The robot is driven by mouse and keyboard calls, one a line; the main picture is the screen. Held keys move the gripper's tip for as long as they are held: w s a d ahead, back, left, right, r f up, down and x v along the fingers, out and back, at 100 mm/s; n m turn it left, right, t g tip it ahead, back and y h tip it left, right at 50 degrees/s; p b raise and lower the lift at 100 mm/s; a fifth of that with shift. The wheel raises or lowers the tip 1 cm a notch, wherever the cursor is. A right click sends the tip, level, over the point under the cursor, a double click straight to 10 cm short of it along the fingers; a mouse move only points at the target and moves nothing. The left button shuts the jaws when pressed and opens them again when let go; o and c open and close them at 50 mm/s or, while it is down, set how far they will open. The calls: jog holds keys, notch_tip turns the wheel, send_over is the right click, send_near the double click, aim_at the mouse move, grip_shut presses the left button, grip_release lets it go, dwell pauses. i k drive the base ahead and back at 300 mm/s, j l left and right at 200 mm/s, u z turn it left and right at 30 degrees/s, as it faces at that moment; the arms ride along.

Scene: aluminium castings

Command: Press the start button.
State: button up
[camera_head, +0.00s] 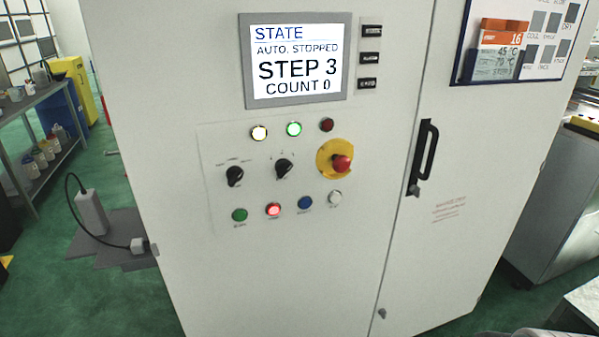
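A white control cabinet (150,60) fills the middle of the head view. Its lower button row has a green button (239,215), a lit red button (273,210), a blue button (305,203) and a white button (335,197). Their labels are too small to read, so I cannot tell by label which is start. The screen (297,59) reads "STATE AUTO. STOPPED STEP 3 COUNT 0". My gripper is not in view.
A red emergency stop (341,163) on a yellow plate sticks out above the buttons. Two black rotary switches (235,176) (283,169) sit left of it. Above are a lit pale-yellow lamp (259,132), a lit green lamp (294,129) and a dark red lamp (326,125). A black door handle (423,157) protrudes at right.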

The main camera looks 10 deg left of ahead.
aim_at(240, 216)
jog(key=u, duration=1.35)
